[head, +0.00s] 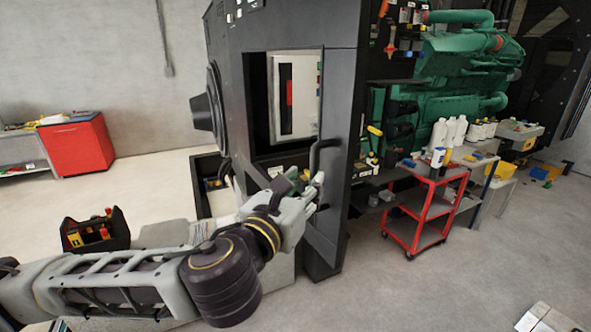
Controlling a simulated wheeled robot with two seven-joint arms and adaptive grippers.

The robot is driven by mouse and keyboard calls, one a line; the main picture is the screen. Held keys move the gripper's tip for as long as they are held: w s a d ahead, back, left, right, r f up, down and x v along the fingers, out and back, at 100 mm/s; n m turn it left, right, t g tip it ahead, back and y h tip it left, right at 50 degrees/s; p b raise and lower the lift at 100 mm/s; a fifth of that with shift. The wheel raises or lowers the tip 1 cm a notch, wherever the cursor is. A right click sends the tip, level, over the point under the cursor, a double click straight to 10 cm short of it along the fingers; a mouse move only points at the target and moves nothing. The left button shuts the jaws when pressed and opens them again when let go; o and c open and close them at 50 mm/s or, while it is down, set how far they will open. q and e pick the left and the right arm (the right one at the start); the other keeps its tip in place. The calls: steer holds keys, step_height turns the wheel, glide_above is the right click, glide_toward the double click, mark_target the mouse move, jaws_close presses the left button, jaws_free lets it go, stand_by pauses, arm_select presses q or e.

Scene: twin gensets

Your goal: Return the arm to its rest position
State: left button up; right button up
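My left arm comes in from the left, and its grey gripper (314,192) is in front of the dark genset cabinet (290,28). The fingertips are at the lower end of a black bar handle (326,146) on the cabinet's front. I cannot tell whether they touch the handle or how far apart they are. My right gripper is not in view.
The cabinet has an open window with a light panel (297,95) inside. A red cart (427,207) with bottles stands to the right, before a green engine (460,75). A black tool tote (95,232) and a red cabinet (77,145) are at left. Floor at front right is mostly clear.

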arm_select(q)
steer(key=a+f+n+g+y, duration=0.2)
steer(key=a+f+n, duration=0.2)
steer(key=f+n, duration=0.5)
steer(key=s+a+f+n+g+y, duration=0.1)
steer(key=a+f+n+g+y, duration=0.1)
steer(key=a+f+n, duration=0.55)
steer(key=a+f+n+g+y, duration=0.1)
steer(key=f+n+g+y, duration=0.1)
steer(key=f+n, duration=0.9)
steer(key=s+a+f+n+g+y, duration=0.2)
steer(key=s+a+f+n+g, duration=0.4)
steer(key=s+a+f+n, duration=0.85)
steer(key=s+d+f+m+g, duration=0.1)
steer(key=s+f+m+g, duration=0.15)
steer(key=f, duration=3.45)
steer(key=s+a+f, duration=0.2)
steer(key=s+f, duration=0.8)
steer(key=s, duration=0.1)
steer(key=s+a+f+b, duration=0.1)
steer(key=s+a+f, duration=0.1)
steer(key=s+f, duration=0.8)
steer(key=shift+s, duration=0.95)
steer(key=shift+m, duration=0.25)
